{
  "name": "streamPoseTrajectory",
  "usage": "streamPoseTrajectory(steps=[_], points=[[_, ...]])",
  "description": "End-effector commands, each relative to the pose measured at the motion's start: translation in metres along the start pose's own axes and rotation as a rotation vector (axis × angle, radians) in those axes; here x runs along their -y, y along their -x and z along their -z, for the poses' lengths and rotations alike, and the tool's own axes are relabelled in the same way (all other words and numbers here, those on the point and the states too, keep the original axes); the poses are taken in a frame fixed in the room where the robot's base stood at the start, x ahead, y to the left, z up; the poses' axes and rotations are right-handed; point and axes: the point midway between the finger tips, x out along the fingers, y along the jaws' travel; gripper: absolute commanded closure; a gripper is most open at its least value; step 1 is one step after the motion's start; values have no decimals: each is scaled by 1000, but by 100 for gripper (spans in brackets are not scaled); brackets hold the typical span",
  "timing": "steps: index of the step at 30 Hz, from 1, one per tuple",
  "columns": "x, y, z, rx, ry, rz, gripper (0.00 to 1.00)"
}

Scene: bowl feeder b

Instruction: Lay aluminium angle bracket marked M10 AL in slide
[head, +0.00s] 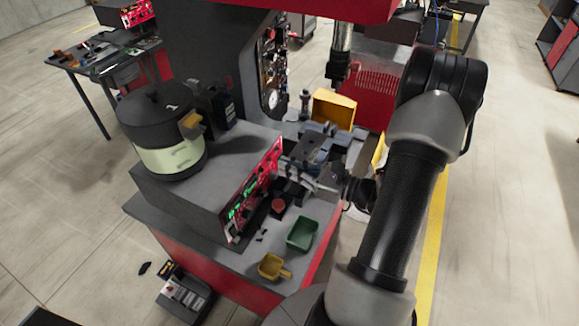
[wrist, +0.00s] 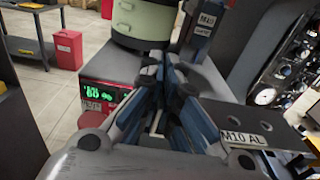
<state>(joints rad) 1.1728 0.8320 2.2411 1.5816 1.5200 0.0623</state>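My gripper (wrist: 165,78) is over the bench beside the dark grey block of the machine (head: 312,150). In the wrist view its two fingers run close together with a narrow gap. I cannot make out whether a part is between them. A white label reading M10 AL (wrist: 245,138) sits on a dark grey flat piece just right of the fingers. I cannot tell whether that piece is the bracket or the slide, and no separate aluminium angle bracket can be made out.
A black-lidded bowl feeder (head: 165,130) stands on a grey housing with a red display panel (head: 252,192). A green bin (head: 302,233), a yellow scoop (head: 272,267) and a red button (head: 278,205) are on the bench front. A yellow bin (head: 334,109) stands behind.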

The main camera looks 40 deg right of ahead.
Motion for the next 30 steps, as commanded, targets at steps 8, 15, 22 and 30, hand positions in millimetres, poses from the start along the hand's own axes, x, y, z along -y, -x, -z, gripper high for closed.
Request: streamPoseTrajectory(steps=[8, 15, 22, 30], points=[[0, -2, 30, 1, 0, 0, 100], [0, -2, 38, 1, 1, 0, 100], [0, -2, 38, 1, 1, 0, 100], [0, -2, 38, 1, 1, 0, 100]])
